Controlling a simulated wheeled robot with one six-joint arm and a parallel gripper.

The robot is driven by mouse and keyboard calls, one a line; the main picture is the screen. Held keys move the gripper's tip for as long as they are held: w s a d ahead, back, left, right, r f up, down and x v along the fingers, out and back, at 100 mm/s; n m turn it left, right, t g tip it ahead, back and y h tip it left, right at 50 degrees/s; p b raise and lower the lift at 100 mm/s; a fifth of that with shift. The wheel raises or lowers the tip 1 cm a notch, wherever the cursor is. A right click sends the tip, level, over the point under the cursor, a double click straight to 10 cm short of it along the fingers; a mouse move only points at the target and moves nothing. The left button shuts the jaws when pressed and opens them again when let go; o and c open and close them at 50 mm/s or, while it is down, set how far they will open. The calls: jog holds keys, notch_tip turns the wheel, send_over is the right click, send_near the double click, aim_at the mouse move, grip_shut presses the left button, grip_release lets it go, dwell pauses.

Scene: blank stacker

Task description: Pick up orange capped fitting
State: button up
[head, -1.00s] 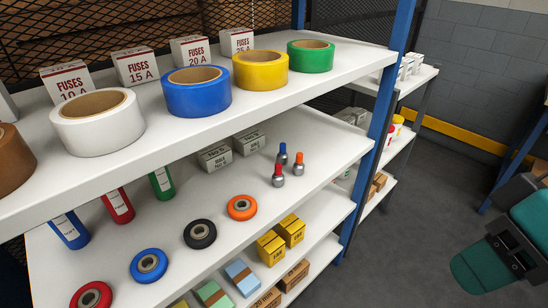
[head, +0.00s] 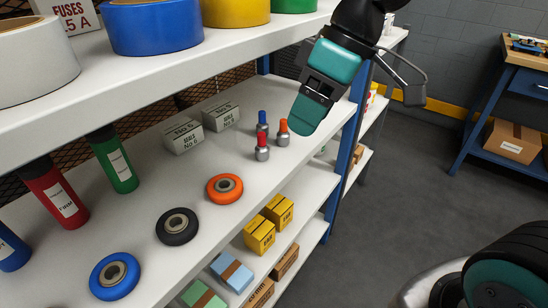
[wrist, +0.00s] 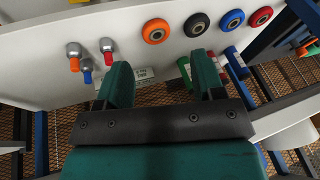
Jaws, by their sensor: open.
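The orange capped fitting (head: 283,134) stands upright on the middle shelf, a grey metal body with an orange cap. It also shows in the wrist view (wrist: 73,51), left of both fingers. A red capped fitting (head: 262,150) and a blue capped fitting (head: 262,125) stand close beside it. My gripper (head: 307,127) is just right of the orange capped fitting in the head view, apart from it. In the wrist view my gripper (wrist: 163,82) has its two teal fingers spread with nothing between them. The far finger is hidden in the head view.
An orange-rimmed wheel (head: 225,189) and a black one (head: 177,225) lie on the same shelf, left of the fittings. White boxes (head: 183,136) stand behind. The upper shelf (head: 200,75) overhangs at left. A blue post (head: 345,150) stands right of the gripper.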

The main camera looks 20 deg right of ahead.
aim_at(283, 133)
jog(key=w+d+f+n+t+b, duration=0.1)
jog(key=w+d+f+n+b, duration=0.4)
jog(key=w+d+f+b, duration=1)
jog(key=w+a, duration=0.1)
jog(key=a, duration=0.1)
jog(key=w+a, duration=0.1)
jog(key=a, duration=0.1)
jog(key=w+a, duration=0.1)
jog(key=a, duration=0.2)
jog(key=shift+w+r, duration=0.1)
jog(key=shift+w, duration=0.15)
jog(key=a, duration=0.1)
jog(key=w+a, duration=0.1)
jog(key=a, duration=0.1)
jog(key=a+b, duration=0.1)
jog(key=shift+w+a+f, duration=0.25)
jog(key=shift+a+f, duration=0.05)
jog(key=shift+f, duration=0.3)
jog(key=shift+c, duration=0.2)
jog(key=c, duration=1)
